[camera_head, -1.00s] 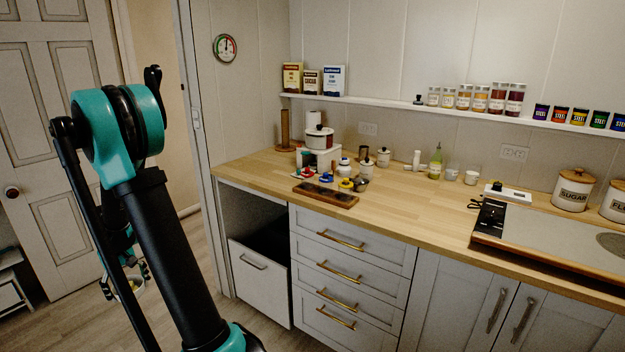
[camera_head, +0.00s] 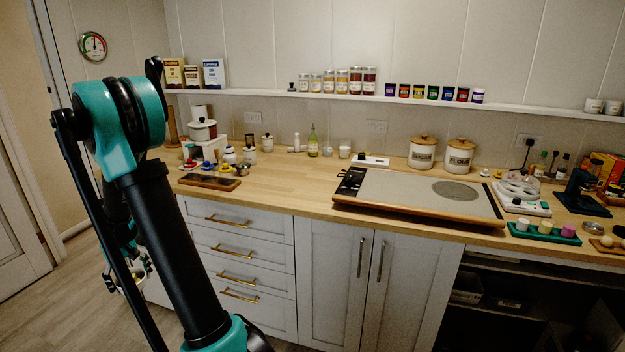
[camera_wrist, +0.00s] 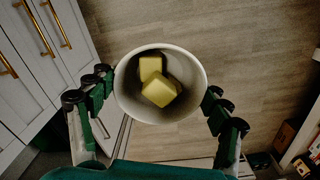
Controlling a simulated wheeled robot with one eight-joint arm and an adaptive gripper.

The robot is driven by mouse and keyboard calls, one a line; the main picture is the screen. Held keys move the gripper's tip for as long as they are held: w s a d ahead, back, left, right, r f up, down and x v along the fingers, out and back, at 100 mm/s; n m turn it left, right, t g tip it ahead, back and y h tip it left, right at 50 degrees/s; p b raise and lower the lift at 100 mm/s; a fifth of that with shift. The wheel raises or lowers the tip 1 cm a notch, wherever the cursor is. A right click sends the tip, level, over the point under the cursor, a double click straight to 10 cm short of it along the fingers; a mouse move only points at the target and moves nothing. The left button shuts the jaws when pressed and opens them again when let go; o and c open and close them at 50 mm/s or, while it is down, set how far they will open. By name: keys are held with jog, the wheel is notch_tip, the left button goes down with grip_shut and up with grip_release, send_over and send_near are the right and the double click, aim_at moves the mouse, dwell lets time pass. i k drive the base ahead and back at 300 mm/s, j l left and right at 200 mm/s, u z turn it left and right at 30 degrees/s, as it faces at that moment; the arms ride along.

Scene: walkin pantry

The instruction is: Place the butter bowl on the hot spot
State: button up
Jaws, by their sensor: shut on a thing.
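The butter bowl (camera_wrist: 190,72) is white and round, with yellow butter blocks (camera_wrist: 158,90) inside. In the wrist view it sits between the two green and black fingers of my gripper (camera_wrist: 160,100), which is shut on it. The wooden floor lies below the bowl. In the head view my gripper is low at the left, largely hidden behind my arm. A grey round patch (camera_head: 456,190), which looks like the hot spot, is on the right part of the pale warming plate (camera_head: 395,194) on the counter. The patch is bare, and the bowl is far to its left.
The wooden counter (camera_head: 285,186) is clear left of the plate. A dark tray (camera_head: 209,181) and small jars stand at its left. Sugar (camera_head: 422,155) and flour (camera_head: 460,157) canisters stand behind the plate. A green tray (camera_head: 543,235) is right of it. Cabinets front the counter.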

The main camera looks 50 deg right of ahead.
aim_at(456, 190)
jog(key=k+z, duration=0.2)
jog(key=z, duration=0.25)
jog(key=k+z, duration=0.15)
jog(key=z, duration=0.3)
jog(key=k+l+z, duration=0.1)
jog(key=z, duration=0.3)
jog(key=k+l+z, duration=0.15)
jog(key=z, duration=0.3)
jog(key=k, duration=0.1)
